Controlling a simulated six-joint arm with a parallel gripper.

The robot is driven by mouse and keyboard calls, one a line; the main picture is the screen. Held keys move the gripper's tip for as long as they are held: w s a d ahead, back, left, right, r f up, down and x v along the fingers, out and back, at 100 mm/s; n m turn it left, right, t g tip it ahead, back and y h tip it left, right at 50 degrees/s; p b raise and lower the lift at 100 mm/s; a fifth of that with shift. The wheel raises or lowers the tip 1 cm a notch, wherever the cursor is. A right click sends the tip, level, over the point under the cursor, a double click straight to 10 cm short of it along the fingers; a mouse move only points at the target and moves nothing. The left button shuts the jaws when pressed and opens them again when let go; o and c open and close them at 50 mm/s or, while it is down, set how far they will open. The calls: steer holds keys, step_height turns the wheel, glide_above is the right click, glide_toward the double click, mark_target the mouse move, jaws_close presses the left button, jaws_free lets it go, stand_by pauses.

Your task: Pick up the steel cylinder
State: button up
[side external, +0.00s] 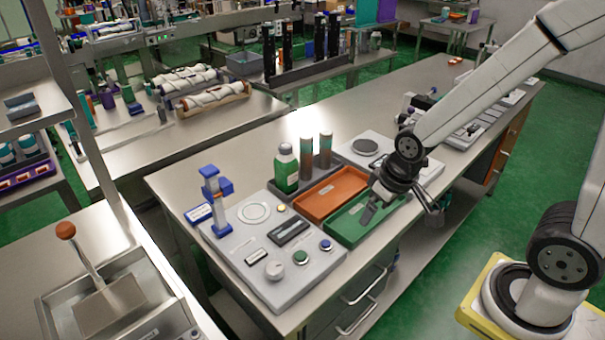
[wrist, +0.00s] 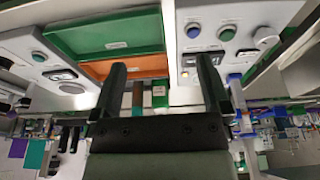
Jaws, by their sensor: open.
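My gripper (side external: 400,212) is open and empty, near the green tray (side external: 343,232) at the bench's front edge in the side view. In the wrist view its two dark fingers (wrist: 161,65) are wide apart, with the trays showing between and beyond them. I cannot tell which, if either, is the steel cylinder. One brown cylinder (wrist: 138,98) shows between the fingers in the wrist view. My gripper is apart from both.
A green bottle (side external: 286,170) with a pale cap stands left of the cylinders. The orange tray (side external: 330,197) is empty. A grey control panel (side external: 292,284) with knobs and a blue-and-white upright fixture (side external: 216,190) is at left. Bare bench lies behind the cylinders.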

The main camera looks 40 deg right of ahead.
mark_target(306, 158)
steer(key=w+d+n+t+y, duration=0.15)
steer(key=w+d+t, duration=0.45)
steer(key=w, duration=0.6)
steer(key=w+d+n+t+y, duration=0.15)
steer(key=w+d+t, duration=0.4)
steer(key=w, duration=0.75)
steer(key=shift+s+d+f+n+y, duration=0.7)
steer(key=shift+d+f+n+y, duration=1.05)
steer(key=shift+d+y, duration=1.5)
steer(key=x, duration=0.7)
steer(key=shift+a+r+y, duration=0.35)
steer(key=shift+a+r, duration=0.05)
steer(key=shift+r, duration=0.1)
steer(key=shift+t, duration=0.25)
steer(key=shift+x, duration=2.55)
steer(key=shift+c, duration=0.2)
